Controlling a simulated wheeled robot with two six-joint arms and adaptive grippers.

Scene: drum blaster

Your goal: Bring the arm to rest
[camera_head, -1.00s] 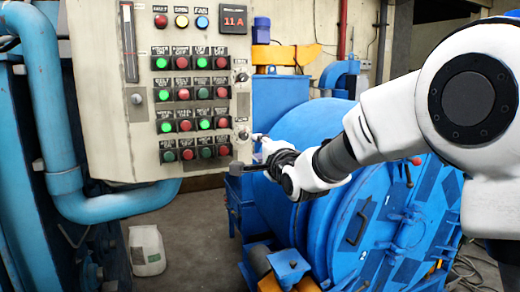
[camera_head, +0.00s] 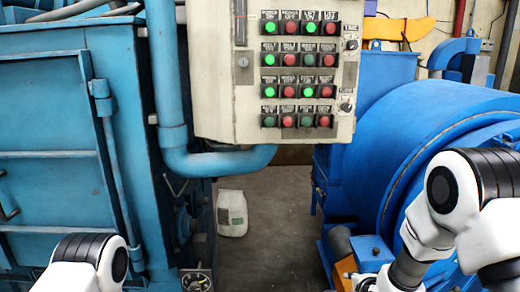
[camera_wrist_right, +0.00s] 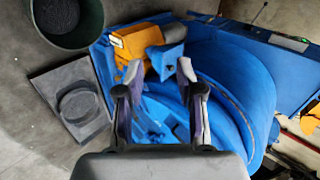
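My right arm (camera_head: 455,215) is folded low at the right of the head view, in front of the blue drum (camera_head: 430,140). Its gripper is largely cut off at the bottom edge there. In the right wrist view the right gripper (camera_wrist_right: 157,80) is open, its two fingers apart with nothing held between them. It points down toward the drum machine's blue and orange base. A white link of my left arm (camera_head: 85,265) shows at the bottom left of the head view; the left gripper is out of view. The control panel (camera_head: 215,95) stands at top centre, clear of both arms.
A blue cabinet (camera_head: 55,140) and a thick blue pipe (camera_head: 168,80) stand on the left. A white canister (camera_head: 231,213) sits on the floor between cabinet and drum. In the wrist view, a dark round bin (camera_wrist_right: 68,20) stands beside a grey square plate (camera_wrist_right: 75,105).

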